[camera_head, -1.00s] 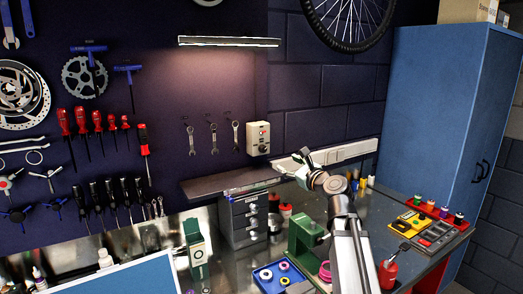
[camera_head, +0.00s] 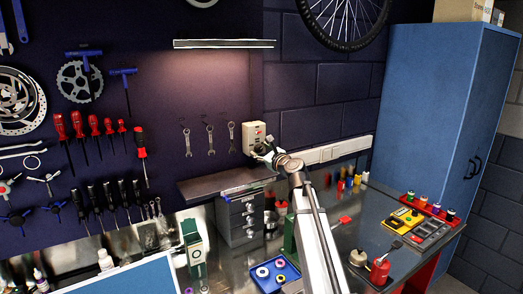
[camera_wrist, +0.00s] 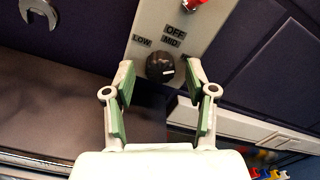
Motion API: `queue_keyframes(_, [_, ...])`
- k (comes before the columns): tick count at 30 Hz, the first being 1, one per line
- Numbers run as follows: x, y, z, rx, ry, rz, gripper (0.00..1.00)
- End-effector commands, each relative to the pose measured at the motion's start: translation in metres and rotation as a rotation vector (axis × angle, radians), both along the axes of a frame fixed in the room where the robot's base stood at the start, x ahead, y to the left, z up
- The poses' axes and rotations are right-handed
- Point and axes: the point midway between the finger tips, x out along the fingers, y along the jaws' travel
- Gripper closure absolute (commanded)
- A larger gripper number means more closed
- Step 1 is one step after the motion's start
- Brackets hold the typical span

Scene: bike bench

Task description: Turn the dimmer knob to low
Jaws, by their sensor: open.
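The dimmer knob (camera_wrist: 160,67) is a dark round knob on a pale control box (camera_head: 254,133) on the wall. In the wrist view its white mark points to the right, and labels LOW, MID and OFF show to its left and above; the label at its right is hidden by a finger. My gripper (camera_wrist: 160,88) is open, one finger on each side of the knob. I cannot tell whether either finger touches it. In the head view my gripper (camera_head: 265,152) is at the lower part of the box and hides the knob.
Hanging wrenches (camera_head: 210,139) are left of the box. A shelf (camera_head: 215,183) over grey drawers (camera_head: 240,218) lies below it. A white power strip (camera_head: 325,153) runs along the wall to the right. A lit lamp bar (camera_head: 224,44) is above.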

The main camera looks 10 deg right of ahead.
Motion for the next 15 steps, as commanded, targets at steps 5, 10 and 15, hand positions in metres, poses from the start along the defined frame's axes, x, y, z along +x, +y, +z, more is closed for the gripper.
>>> queue_keyframes(5, [0.0028,0.0009,-0.0001,0.0,0.0,-0.001,0.44])
queue_keyframes(10, [0.0025,0.0007,-0.0002,0.0,0.0,-0.001,0.47])
queue_keyframes(15, [0.0024,0.0007,-0.0001,0.0,0.0,-0.001,1.0])
